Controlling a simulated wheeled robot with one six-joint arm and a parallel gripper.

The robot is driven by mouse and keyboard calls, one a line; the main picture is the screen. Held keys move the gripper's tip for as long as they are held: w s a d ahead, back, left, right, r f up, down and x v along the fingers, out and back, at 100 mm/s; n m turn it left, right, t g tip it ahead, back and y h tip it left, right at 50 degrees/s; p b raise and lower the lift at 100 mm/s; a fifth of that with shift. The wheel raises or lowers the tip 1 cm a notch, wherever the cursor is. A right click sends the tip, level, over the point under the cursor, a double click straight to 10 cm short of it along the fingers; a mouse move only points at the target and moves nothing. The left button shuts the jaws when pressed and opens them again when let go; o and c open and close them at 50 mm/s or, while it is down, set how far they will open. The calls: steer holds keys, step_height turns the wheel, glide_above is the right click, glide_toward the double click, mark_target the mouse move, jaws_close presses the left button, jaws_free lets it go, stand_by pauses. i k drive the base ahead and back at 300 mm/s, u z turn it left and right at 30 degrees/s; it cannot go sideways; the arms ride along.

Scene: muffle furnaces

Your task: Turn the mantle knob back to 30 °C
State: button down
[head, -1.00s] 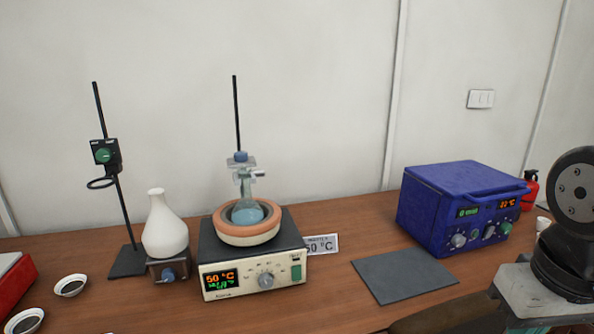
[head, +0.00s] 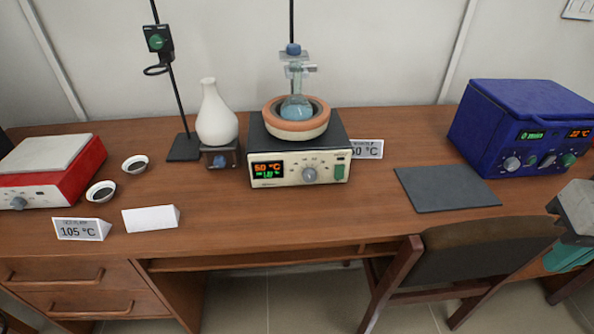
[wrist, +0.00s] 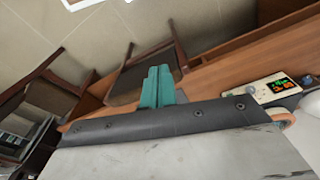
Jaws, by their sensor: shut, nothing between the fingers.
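The heating mantle (head: 284,176) stands at the back middle of the desk, with an orange bowl on its dark top. Its grey round knob (head: 310,174) is on the cream front panel, right of a display reading 60 °C in orange. A flask with blue liquid (head: 296,107) sits in the bowl. The mantle's panel also shows at the right of the wrist view (wrist: 268,88). My gripper (wrist: 157,86) shows there with its teal fingers together and empty, apart from the mantle and over the chair side.
A chair (head: 480,260) stands at the desk front, right of the mantle. A blue furnace box (head: 515,125) and grey mat (head: 445,189) lie to the right. A white vase (head: 216,115), a stand, dishes and a red hotplate (head: 45,180) are left. The desk before the mantle is clear.

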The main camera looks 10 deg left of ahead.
mark_target(309, 176)
steer(key=k, duration=1.1)
steer(key=u, duration=0.8)
steer(key=i, duration=0.8)
steer(key=z, duration=0.55)
steer(key=i, duration=0.7)
steer(key=z, duration=0.75)
